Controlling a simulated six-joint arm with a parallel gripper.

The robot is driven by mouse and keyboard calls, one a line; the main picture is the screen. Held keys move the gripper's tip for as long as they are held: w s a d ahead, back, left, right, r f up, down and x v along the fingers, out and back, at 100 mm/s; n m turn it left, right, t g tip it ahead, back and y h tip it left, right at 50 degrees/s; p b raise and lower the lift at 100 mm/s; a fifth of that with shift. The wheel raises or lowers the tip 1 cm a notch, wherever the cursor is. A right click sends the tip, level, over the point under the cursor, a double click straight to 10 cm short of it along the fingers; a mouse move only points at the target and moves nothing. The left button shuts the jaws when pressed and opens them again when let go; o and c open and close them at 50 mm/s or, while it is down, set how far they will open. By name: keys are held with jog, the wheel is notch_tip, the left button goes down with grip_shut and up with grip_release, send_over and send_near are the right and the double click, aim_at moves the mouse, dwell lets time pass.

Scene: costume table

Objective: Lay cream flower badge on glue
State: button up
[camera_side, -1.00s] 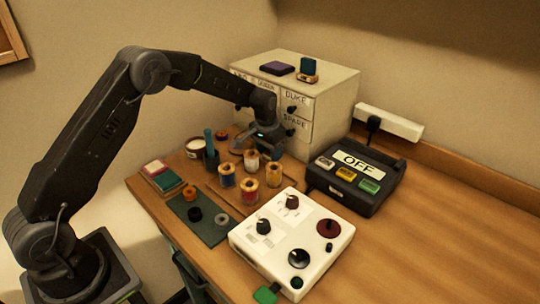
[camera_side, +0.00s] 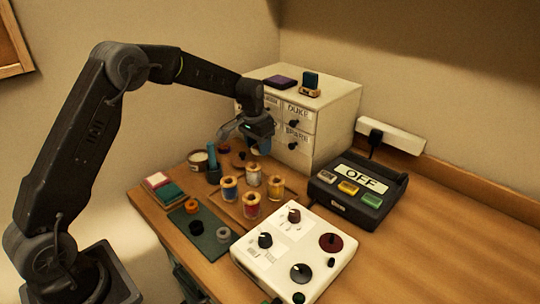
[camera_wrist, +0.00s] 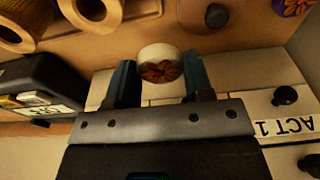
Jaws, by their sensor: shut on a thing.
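The cream flower badge (camera_wrist: 160,57), a pale round piece with a red-brown flower, is between the blue fingers of my gripper (camera_wrist: 158,68) in the wrist view. The fingers are shut on its sides. In the side view my gripper (camera_side: 257,146) hangs above the table in front of the drawer cabinet, and the badge is not clear there. A brown piece with a small dark spot (camera_wrist: 215,15) lies beyond the badge in the wrist view. I cannot tell whether that spot is the glue.
Several thread spools (camera_side: 253,174) stand in front of my gripper. The drawer cabinet (camera_side: 330,105) is close behind it. A white-topped jar (camera_side: 198,157) is to the left. A purple flower badge (camera_wrist: 290,5) shows at the wrist view's edge.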

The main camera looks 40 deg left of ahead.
jog(key=s+a+r, duration=0.5)
jog(key=a, duration=0.2)
send_over(157, 178)
jog(key=f, duration=0.4)
jog(key=shift+s+d+f, duration=0.1)
jog(key=shift+s+f, duration=0.05)
jog(key=shift+s, duration=0.15)
jog(key=shift+f, duration=2.2)
jog(key=shift+f, duration=0.1)
jog(key=o, duration=0.9)
